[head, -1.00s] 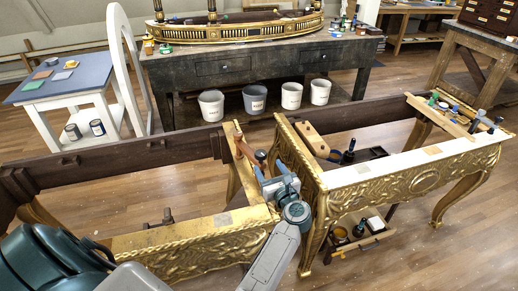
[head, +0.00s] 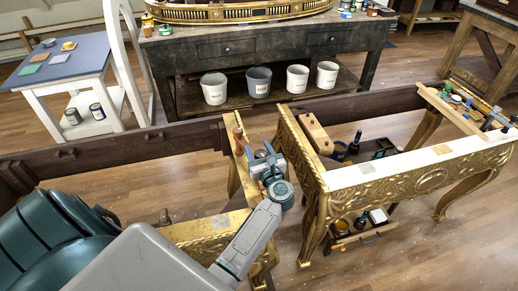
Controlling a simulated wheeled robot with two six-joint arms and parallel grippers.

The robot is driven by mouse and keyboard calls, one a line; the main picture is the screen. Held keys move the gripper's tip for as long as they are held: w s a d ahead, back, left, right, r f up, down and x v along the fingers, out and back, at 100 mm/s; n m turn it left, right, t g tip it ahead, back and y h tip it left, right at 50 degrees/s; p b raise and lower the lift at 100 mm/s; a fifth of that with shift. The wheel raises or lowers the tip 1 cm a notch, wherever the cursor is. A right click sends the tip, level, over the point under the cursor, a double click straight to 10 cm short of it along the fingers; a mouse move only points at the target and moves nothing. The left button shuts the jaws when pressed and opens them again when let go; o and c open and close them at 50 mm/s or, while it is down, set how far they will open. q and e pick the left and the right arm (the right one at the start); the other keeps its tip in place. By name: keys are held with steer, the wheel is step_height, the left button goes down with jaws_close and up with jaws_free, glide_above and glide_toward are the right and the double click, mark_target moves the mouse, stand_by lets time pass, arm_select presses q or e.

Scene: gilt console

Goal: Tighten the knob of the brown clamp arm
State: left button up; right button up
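The brown clamp arm (head: 239,138) stands on the end rail of the left gilt console frame, near the middle of the head view. Its dark knob (head: 260,154) shows small beside it, partly hidden by my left gripper (head: 262,155). The gripper's two fingers are apart, one on each side of the knob. I cannot tell whether they touch or grip it. My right gripper is out of view.
A dark workbench (head: 270,45) with several buckets stands behind. A white table (head: 65,72) is at the back left.

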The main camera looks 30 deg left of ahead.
arm_select(q)
steer(key=c, duration=0.7)
steer(key=shift+c, duration=0.2)
steer(key=shift+m+t+h, duration=0.3)
steer(key=shift+t, duration=0.1)
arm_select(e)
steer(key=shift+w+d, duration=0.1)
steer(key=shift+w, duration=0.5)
